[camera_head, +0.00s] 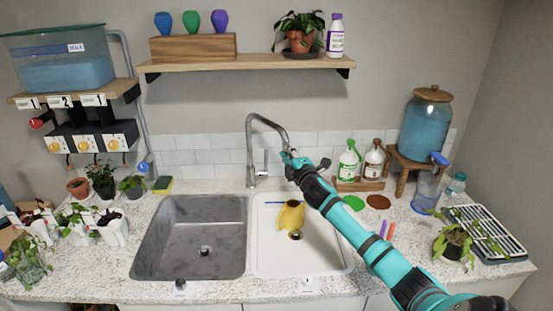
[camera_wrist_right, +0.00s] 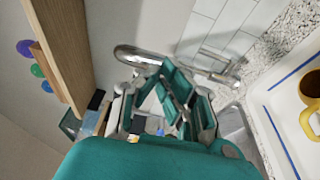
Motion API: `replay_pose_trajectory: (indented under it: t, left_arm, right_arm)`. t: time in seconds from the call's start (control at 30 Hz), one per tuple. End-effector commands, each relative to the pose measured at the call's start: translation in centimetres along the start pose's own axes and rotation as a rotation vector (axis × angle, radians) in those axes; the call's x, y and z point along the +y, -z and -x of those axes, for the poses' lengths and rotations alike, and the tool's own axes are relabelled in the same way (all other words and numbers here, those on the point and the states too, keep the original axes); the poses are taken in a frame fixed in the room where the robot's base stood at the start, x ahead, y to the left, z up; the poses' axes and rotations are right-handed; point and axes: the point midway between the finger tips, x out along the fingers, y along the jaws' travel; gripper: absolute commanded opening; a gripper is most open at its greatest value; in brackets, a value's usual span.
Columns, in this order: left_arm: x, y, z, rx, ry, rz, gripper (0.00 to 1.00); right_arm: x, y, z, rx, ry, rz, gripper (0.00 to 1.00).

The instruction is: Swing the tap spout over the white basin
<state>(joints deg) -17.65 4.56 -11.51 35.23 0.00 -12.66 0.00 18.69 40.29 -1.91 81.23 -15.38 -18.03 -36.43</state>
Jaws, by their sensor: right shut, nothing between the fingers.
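The chrome tap (camera_head: 251,150) stands behind the two basins, near the divider between them. Its curved spout arcs to the right in the head view, its end on the white basin's side. The spout also shows in the wrist view (camera_wrist_right: 136,54). The gripper fills the middle of the wrist view (camera_wrist_right: 178,88). My left gripper is out of view.
The grey basin (camera_head: 190,236) on the left is empty. A shelf (camera_head: 240,63) with a potted plant (camera_head: 300,32) hangs above the tap. Potted plants stand at the left.

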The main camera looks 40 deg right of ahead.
Motion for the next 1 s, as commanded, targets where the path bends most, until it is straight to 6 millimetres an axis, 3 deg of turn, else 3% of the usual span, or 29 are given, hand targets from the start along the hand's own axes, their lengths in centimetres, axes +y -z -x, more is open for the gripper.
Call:
replay_pose_trajectory:
  t: [0.2,0.4,1.0]
  left_arm:
    - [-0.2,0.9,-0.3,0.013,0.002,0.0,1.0]
    - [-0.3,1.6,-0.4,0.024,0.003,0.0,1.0]
    - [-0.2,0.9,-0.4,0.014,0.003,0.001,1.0]
  right_arm:
    - [0.0,-2.9,-1.0,-0.001,0.0,0.001,0.0]
    - [0.0,-4.3,-1.6,-0.001,0.0,0.0,0.0]
    - [0.0,-4.9,-1.8,-0.003,0.001,0.0,0.0]
